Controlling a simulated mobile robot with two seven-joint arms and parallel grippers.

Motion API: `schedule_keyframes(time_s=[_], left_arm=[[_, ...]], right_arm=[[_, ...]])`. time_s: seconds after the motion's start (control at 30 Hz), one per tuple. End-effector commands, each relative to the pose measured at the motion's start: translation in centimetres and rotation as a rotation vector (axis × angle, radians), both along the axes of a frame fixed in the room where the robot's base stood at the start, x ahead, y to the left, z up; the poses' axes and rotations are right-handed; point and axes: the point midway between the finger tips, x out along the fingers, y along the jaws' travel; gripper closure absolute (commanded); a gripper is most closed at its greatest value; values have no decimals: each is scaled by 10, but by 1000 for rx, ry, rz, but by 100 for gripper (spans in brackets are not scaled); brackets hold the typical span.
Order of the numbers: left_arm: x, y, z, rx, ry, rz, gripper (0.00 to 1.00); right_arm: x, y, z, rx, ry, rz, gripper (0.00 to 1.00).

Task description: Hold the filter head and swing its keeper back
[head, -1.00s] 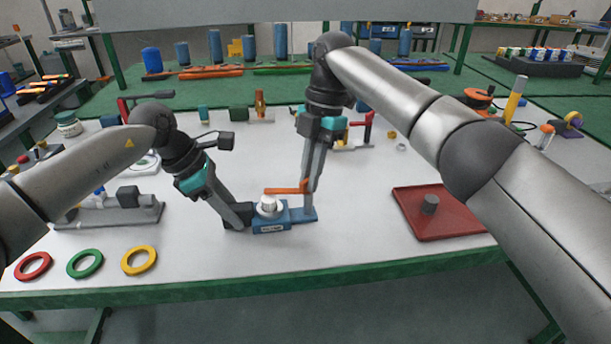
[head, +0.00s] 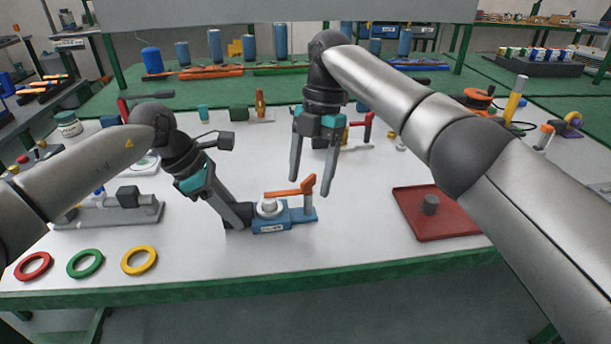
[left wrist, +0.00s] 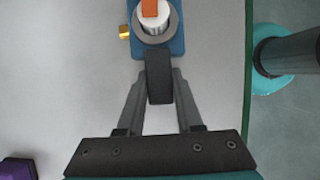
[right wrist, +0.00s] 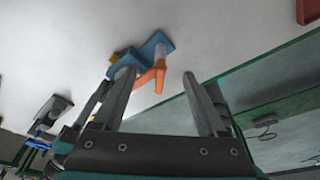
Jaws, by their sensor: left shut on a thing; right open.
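The filter head is a blue block (head: 272,226) with a pale metal cap (head: 268,206), near the table's front middle. Its orange keeper (head: 288,192) lies across above the cap and joins an upright orange part at the right end. In the left wrist view the keeper (left wrist: 151,8) covers part of the cap. My left gripper (left wrist: 159,85) is shut on the black grip block (left wrist: 159,70) at the head's left end. My right gripper (head: 310,181) is open and empty, around or behind the keeper's right end. In the right wrist view the keeper (right wrist: 150,76) shows between its fingers.
Red, green and yellow rings (head: 139,260) lie at the front left. A red tray (head: 440,222) with a grey cylinder stands on the right. A grey fixture (head: 110,212) is at the left. The white tabletop (head: 345,240) is bare between the blue block and the tray.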

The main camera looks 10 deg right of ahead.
Motion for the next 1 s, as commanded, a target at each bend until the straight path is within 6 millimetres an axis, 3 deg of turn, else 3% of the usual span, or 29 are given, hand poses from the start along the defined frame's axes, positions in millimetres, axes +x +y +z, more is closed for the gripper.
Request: schedule_keyframes(time_s=[0.5,0.87,0.9,1.0], left_arm=[[0,-1,0,-1,0,-1,100],[0,-1,1,-2,-1,-1,100],[0,-1,1,-2,-1,-1,64],[0,-1,0,-1,0,-1,53]], right_arm=[[1,1,60,2,-3,0,25],[0,0,69,0,-1,0,25],[0,0,69,0,-1,0,25],[0,0,69,1,-1,0,25]])
